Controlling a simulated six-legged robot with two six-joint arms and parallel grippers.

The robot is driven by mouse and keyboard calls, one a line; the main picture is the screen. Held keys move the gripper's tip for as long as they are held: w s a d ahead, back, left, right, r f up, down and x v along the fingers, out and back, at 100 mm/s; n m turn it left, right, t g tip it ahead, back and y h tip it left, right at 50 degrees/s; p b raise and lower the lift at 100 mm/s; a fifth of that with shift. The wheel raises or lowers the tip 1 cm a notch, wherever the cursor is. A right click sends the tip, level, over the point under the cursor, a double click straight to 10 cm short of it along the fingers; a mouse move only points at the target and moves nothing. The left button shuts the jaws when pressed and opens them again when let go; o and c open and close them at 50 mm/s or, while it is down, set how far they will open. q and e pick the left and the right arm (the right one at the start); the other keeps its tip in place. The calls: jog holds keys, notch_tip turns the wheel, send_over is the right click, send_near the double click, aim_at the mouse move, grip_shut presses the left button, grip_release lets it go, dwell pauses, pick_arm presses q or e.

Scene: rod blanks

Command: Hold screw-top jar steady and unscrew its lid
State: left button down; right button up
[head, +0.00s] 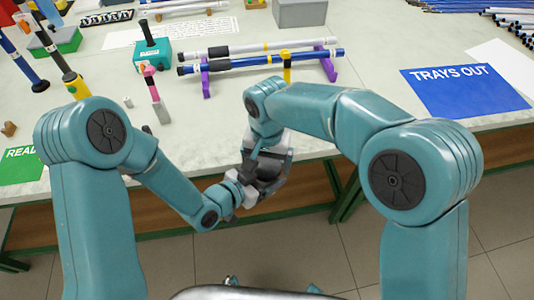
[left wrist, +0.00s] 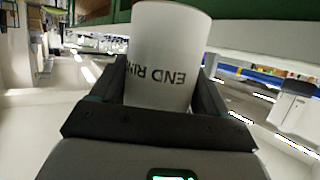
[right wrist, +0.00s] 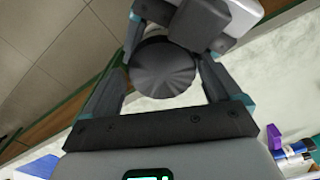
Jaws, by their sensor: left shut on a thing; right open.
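The screw-top jar is a white cylinder (left wrist: 168,50) with upside-down dark lettering that reads "END RIN" and runs out of sight. My left gripper (left wrist: 165,85) is shut on it, one finger on each side. The lid is a dark, ribbed disc (right wrist: 163,68) in the right wrist view. My right gripper (right wrist: 166,85) is open, with its fingers on either side of the lid; whether they touch it I cannot tell. In the head view both grippers meet in front of the table edge, and the jar is mostly hidden there.
The table (head: 370,110) lies just beyond my grippers. A blue "TRAYS OUT" mat (head: 465,92) is at the right. Rods (head: 262,62) rest on purple stands, with a teal block (head: 153,56) left of them. A green mat (head: 22,166) is at the left edge.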

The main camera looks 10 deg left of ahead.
jog(key=c, duration=0.9)
jog(key=o, duration=1.1)
jog(key=shift+c, duration=0.2)
jog(key=shift+r, duration=0.15)
